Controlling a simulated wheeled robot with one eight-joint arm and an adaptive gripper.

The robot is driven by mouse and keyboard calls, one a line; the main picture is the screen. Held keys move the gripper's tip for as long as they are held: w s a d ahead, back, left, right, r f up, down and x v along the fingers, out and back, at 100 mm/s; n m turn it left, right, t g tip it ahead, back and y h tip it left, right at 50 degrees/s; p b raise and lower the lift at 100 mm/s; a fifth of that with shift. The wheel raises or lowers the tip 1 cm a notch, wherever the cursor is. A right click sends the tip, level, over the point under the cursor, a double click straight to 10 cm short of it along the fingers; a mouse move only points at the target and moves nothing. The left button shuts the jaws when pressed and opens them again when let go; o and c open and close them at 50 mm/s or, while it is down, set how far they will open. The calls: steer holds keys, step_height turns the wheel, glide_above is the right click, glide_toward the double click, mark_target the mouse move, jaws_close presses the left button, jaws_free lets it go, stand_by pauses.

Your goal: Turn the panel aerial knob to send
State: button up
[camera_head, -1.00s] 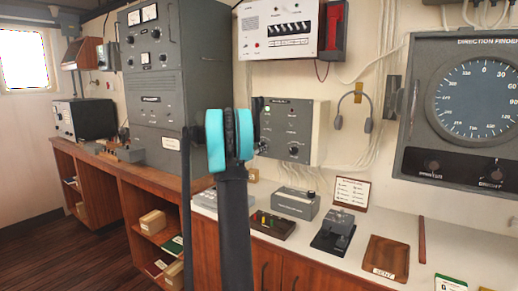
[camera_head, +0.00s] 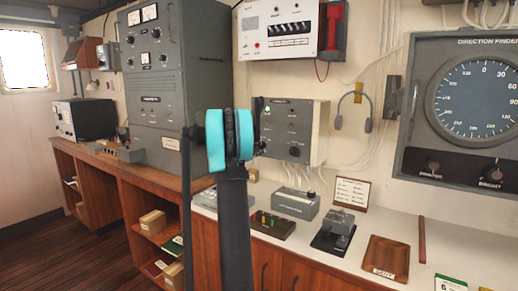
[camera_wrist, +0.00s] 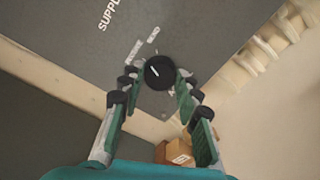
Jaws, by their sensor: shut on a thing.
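The aerial knob (camera_wrist: 160,72) is round and black with a white pointer line, near a corner of a grey panel (camera_wrist: 85,30). In the wrist view, small pale labels sit just above it, seemingly RECEIVE and SEND. I cannot tell for sure which label the pointer faces. My gripper (camera_wrist: 158,79) has its fingers on either side of the knob and is shut on it. In the head view, the panel (camera_head: 308,118) with a green lamp hangs on the wall.
A tall grey cabinet (camera_head: 155,90) stands left of the panel. A white unit with a red handset (camera_head: 334,26) is above it, and a headset (camera_head: 354,108) hangs to the right. Below, the counter (camera_head: 452,252) carries a Morse key (camera_head: 335,232) and a wooden tray (camera_head: 387,257).

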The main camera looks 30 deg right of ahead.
steer(key=shift+m, duration=2.3)
steer(key=shift+s, duration=0.1)
steer(key=o, duration=1.2)
steer(key=shift+c, duration=0.2)
steer(key=v, duration=1.2)
steer(key=shift+f, duration=0.1)
